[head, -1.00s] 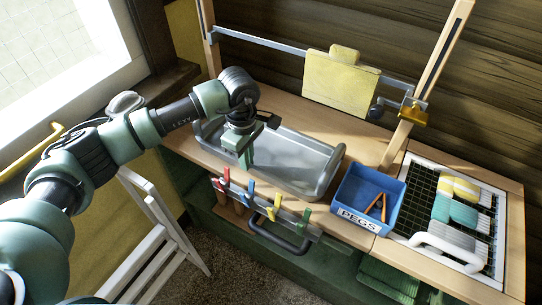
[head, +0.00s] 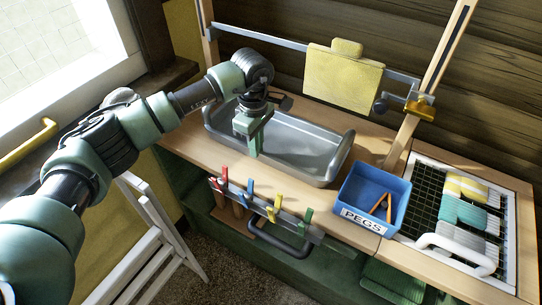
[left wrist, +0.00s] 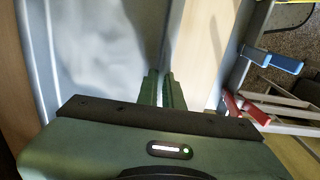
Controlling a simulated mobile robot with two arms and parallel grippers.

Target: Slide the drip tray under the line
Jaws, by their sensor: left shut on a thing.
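The grey drip tray (head: 308,142) lies on the wooden worktop, in front of the line. The line is a grey horizontal bar (head: 262,39) between two wooden posts, with a yellow cloth (head: 340,82) hanging from it. My left gripper (head: 254,148) points down at the tray's near long side and is shut on its rim. In the left wrist view, the fingers (left wrist: 161,86) close over the edge of the tray (left wrist: 95,35). The gripper and arm hide part of the tray's left side. My right gripper is not in view.
A blue PEGS box (head: 350,190) with orange pegs stands close to the tray's right end. A rack (head: 425,205) with folded cloths is farther right. Coloured pegs (head: 270,210) clip to a front rail. Bare worktop (head: 365,135) lies behind the tray's right end.

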